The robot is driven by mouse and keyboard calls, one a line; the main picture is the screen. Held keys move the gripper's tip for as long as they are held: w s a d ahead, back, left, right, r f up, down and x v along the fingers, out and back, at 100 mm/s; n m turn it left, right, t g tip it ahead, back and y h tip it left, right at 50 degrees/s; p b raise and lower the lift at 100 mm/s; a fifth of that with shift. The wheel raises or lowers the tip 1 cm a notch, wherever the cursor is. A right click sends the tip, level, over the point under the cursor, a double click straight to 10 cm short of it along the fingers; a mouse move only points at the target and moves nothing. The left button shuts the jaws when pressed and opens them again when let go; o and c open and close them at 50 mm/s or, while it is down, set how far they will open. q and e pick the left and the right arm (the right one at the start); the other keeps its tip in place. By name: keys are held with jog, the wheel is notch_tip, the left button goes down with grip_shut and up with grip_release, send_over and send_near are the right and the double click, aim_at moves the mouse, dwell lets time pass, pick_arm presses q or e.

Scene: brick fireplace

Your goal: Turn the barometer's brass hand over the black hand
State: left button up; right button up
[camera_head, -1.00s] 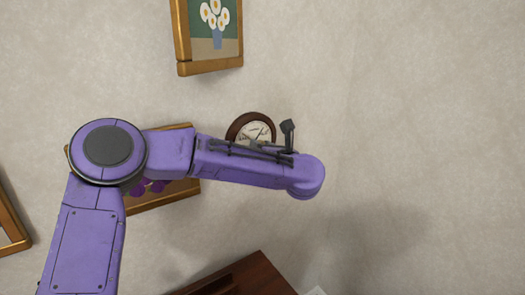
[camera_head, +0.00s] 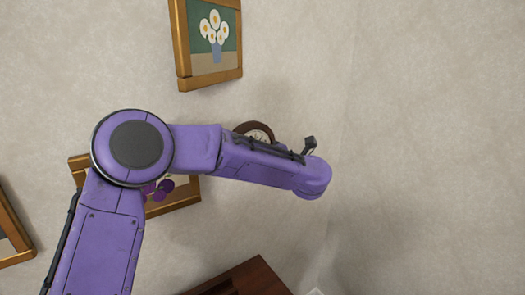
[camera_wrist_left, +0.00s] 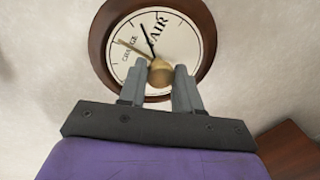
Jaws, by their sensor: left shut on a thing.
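The barometer (camera_wrist_left: 200,47) has a dark brown round rim and a white dial, with "FAIR" and "CHANGE" lettered on it. In the left wrist view its black hand (camera_wrist_left: 147,37) points up and slightly left. The brass hand (camera_wrist_left: 131,48) points further left, toward "CHANGE", apart from the black hand. My left gripper (camera_wrist_left: 161,73) is shut on the brass knob (camera_wrist_left: 160,76) at the dial's centre. In the head view, the barometer (camera_head: 254,128) is mostly hidden behind my left arm; only its upper part shows. My right gripper is in neither view.
A framed flower picture (camera_head: 210,45) hangs above the barometer. Another framed picture (camera_head: 172,200) is partly behind my left arm, and a frame edge (camera_head: 14,235) shows at far left. Brown wooden furniture (camera_head: 250,279) stands below. The wall at right is bare.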

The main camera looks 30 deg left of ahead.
pick_arm(q)
jog(key=shift+f+m+g+y+p, duration=0.15)
jog(key=shift+m+g+p, duration=0.2)
jog(key=shift+m+p, duration=0.85)
jog(key=shift+r+m+g+y+p, duration=0.15)
jog(key=shift+m+g+p, duration=0.2)
jog(key=shift+m+p, duration=0.85)
jog(key=shift+f+m, duration=0.15)
jog(key=shift+m, duration=0.25)
jog(key=o, duration=1)
jog(key=shift+w, duration=0.1)
jog(key=shift+o, duration=0.2)
jog(key=shift+b, duration=0.3)
jog(key=b+v, duration=0.4)
jog(key=v, duration=0.6)
jog(key=shift+d, duration=0.25)
